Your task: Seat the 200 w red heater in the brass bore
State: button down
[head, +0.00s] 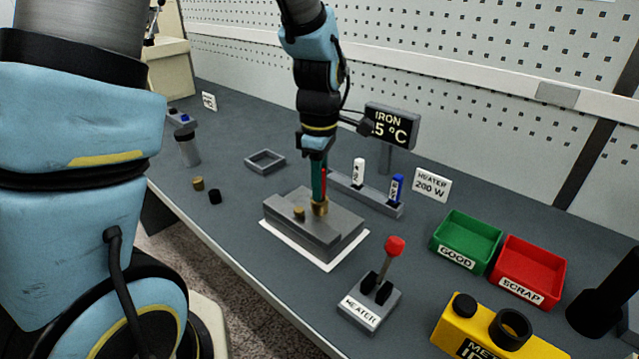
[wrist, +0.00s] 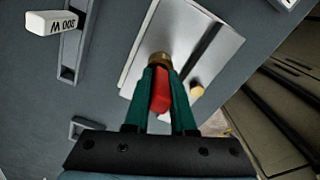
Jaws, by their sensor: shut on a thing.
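The red heater (head: 324,181) is upright between the green fingers of my gripper (head: 319,196), which is shut on it. In the wrist view the red heater (wrist: 160,92) shows between the two fingertips (wrist: 160,74). The brass bore (head: 320,208) stands on the grey block (head: 335,236), directly under the fingertips. The brass rim also shows in the wrist view (wrist: 159,58), at the heater's far end. The fingers hide the heater's lower end, so I cannot tell how deep it sits in the bore.
A rack (head: 366,196) behind the block holds a white heater (head: 358,172) and a blue heater (head: 396,188). A small brass knob (head: 299,213) is on the block. A red-knobbed lever (head: 394,246) stands in front; green (head: 468,240) and red (head: 528,268) bins are right.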

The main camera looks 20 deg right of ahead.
jog(key=c, duration=0.7)
grip_release()
jog(key=shift+r, duration=0.1)
notch_tip(320, 180, up, 11)
jog(key=shift+f+b, duration=0.15)
jog(key=shift+b, duration=0.65)
jog(key=a+f+m, duration=0.2)
jog(key=a+m, duration=0.1)
jog(key=a, duration=0.5)
jog(key=w+a+f+m+t, duration=0.1)
jog(key=a+f+m, duration=0.2)
jog(key=a, duration=0.6)
jog(key=a+f+m, duration=0.3)
jog(key=a+m, duration=0.2)
jog(key=a, duration=0.3)
jog(key=shift+w+a+f+t, duration=0.15)
jog(key=shift+a+f+t, duration=0.05)
jog(key=shift+t, duration=0.1)
